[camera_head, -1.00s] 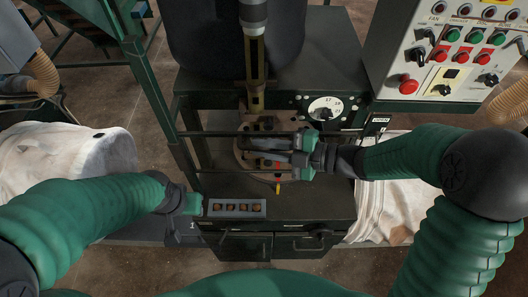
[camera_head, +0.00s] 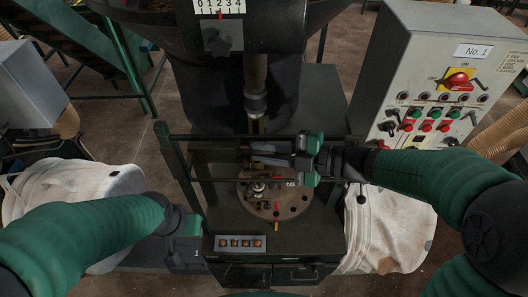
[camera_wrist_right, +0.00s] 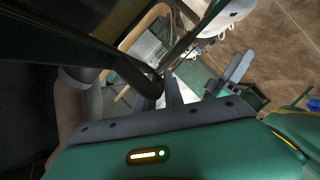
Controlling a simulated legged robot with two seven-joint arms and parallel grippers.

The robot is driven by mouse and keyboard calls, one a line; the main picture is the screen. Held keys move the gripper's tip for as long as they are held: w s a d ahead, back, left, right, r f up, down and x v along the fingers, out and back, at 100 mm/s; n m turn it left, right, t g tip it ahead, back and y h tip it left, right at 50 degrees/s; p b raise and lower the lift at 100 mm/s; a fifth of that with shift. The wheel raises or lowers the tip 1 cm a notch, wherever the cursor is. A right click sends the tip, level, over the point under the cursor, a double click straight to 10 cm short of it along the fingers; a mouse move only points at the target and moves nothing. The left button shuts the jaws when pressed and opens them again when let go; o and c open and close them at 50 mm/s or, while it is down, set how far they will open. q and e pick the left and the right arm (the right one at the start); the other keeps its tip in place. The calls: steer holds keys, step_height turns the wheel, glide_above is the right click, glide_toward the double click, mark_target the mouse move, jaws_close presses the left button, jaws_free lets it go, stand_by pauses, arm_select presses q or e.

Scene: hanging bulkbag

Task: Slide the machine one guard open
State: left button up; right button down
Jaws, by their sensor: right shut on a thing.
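The machine one guard (camera_head: 205,181) is a dark barred frame in front of the machine, below the big dark hopper (camera_head: 240,85). My right gripper (camera_head: 262,153) reaches in from the right and is shut on the guard's upper bar, its fingers pointing left. In the right wrist view dark bars run close to the fingers (camera_wrist_right: 165,92); the exact contact is hidden. My left gripper (camera_head: 186,250) hangs left of the machine's front, its fingers unclear.
A control panel (camera_head: 455,80) marked No. 1, with a red switch and several buttons, stands at right. A box with several orange buttons (camera_head: 240,244) sits on the machine's front edge. White bags (camera_head: 75,185) lie left and right (camera_head: 400,225). A green post stands left.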

steer(key=c, duration=1.5)
jaws_free()
steer(key=shift+o, duration=0.2)
steer(key=b+v, duration=0.4)
steer(key=v, duration=1.3)
steer(key=shift+b, duration=0.35)
steer(key=shift+w+a, duration=0.1)
